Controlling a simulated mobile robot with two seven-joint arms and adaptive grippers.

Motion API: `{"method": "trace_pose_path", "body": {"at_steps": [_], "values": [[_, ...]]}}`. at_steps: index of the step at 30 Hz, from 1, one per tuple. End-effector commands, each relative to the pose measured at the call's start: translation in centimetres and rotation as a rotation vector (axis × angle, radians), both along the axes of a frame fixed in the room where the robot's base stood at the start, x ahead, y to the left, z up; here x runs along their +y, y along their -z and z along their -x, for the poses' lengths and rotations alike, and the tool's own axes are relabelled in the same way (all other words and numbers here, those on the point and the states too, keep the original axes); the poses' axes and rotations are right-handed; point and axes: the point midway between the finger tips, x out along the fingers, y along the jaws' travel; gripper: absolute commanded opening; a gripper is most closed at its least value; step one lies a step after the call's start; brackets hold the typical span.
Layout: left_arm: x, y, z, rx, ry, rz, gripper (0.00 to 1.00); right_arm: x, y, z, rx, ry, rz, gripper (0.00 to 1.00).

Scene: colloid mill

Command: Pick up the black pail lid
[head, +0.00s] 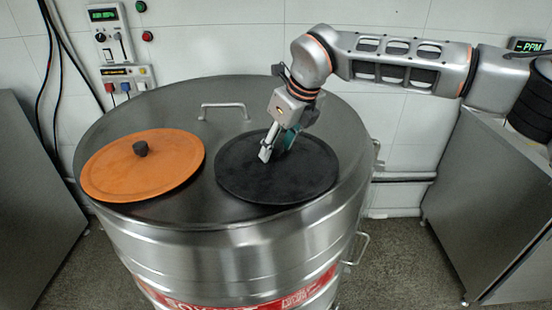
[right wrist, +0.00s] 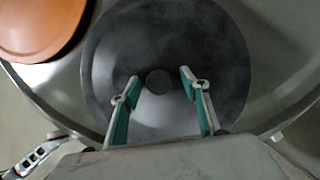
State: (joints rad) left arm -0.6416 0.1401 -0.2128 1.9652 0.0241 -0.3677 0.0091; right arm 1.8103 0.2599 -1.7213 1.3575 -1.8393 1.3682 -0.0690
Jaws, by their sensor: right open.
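The black pail lid (head: 308,178) lies flat on the drum top in the head view, right of the orange lid. In the right wrist view the black lid (right wrist: 225,60) fills the middle, with its small round knob (right wrist: 158,82) between and slightly beyond my fingertips. My right gripper (head: 273,150) reaches down over the lid, and its knob is hidden behind the gripper in the head view. In the right wrist view the right gripper (right wrist: 159,88) is open, with one green-padded finger on each side of the knob and a gap to both. My left gripper is not in view.
An orange lid (head: 115,172) with a dark knob lies on the left of the steel drum top (head: 225,215). A metal handle (head: 223,106) stands up at the back of the drum. Steel cabinets (head: 490,190) stand at the right, and wall switches (head: 127,78) are behind.

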Motion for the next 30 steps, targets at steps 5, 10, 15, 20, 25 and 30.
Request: {"method": "trace_pose_path", "body": {"at_steps": [5,10,15,20,25,30], "values": [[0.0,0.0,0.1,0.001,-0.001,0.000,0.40,0.0,-0.1,0.0,-0.001,0.000,-0.001,0.32],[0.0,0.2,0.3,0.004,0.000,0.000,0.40,0.0,-0.1,0.0,-0.001,0.000,-0.001,0.00],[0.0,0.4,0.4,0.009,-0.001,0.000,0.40,0.0,-0.2,0.0,-0.002,-0.001,-0.002,0.00],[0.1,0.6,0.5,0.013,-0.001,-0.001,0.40,0.0,-0.4,0.0,-0.003,-0.001,-0.001,0.00],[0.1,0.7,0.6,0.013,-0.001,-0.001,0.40,0.0,-1.7,-0.1,-0.005,0.001,-0.002,0.00],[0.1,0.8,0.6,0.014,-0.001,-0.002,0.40,0.0,-4.6,-0.1,-0.006,0.002,-0.003,0.00]]}}
